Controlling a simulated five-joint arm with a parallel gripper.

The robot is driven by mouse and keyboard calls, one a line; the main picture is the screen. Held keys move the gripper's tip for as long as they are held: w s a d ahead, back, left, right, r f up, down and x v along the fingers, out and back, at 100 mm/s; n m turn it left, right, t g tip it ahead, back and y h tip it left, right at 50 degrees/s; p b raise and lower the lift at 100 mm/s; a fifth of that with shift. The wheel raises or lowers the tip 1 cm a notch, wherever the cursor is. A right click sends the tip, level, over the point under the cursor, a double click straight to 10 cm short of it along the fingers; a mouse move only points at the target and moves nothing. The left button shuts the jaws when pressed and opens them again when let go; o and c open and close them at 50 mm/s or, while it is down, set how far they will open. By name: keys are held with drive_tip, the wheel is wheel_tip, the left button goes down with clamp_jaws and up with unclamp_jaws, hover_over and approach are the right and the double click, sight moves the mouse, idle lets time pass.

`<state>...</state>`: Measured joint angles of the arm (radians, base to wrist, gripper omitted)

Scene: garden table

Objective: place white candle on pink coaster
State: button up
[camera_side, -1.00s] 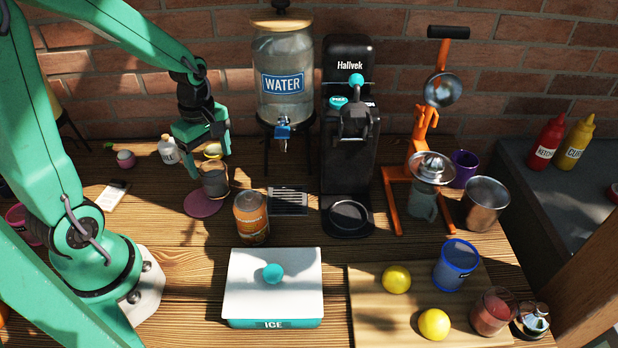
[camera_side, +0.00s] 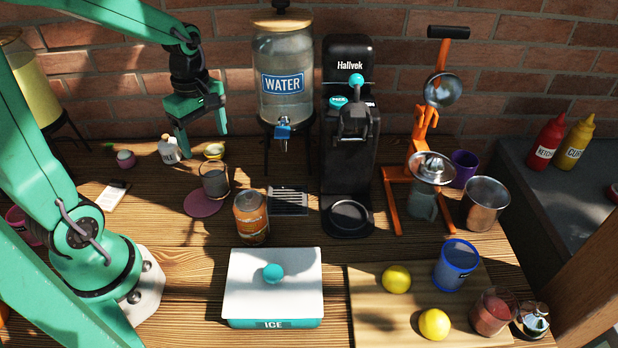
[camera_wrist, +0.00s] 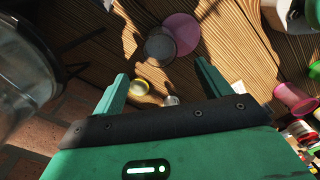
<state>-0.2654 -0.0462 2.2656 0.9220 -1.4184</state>
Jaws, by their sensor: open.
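The pink coaster (camera_side: 200,208) lies flat on the wooden table, left of the amber can. A greyish, shaded glass jar (camera_side: 214,182), which looks like the white candle, stands upright over the coaster's back-right part. In the wrist view the jar (camera_wrist: 159,46) overlaps one side of the pink coaster (camera_wrist: 184,32), off its centre. I cannot tell whether its whole base rests on the coaster. My gripper (camera_side: 204,143) is open and empty, raised above and behind the jar. In the wrist view its spread fingers (camera_wrist: 161,70) hold nothing and are apart from the jar.
A yellow-rimmed item (camera_side: 213,151) and a white bottle (camera_side: 169,151) stand behind the coaster. The amber can (camera_side: 250,217) stands to its right. The water dispenser (camera_side: 283,85) stands right of my gripper. Table in front of the coaster is clear.

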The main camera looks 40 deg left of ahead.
drive_tip(key=s+d+r+m+t, duration=0.2)
drive_tip(key=s+d+r+m, duration=0.1)
drive_tip(key=m, duration=0.6)
drive_tip(key=s+d+r+m+t, duration=0.3)
drive_tip(key=d+r+m, duration=0.2)
drive_tip(key=m, duration=0.5)
wheel_tip(320, 180, up, 2)
drive_tip(key=shift+s+r+t, duration=0.1)
drive_tip(key=shift+s+t, duration=0.2)
drive_tip(key=shift+s, duration=0.05)
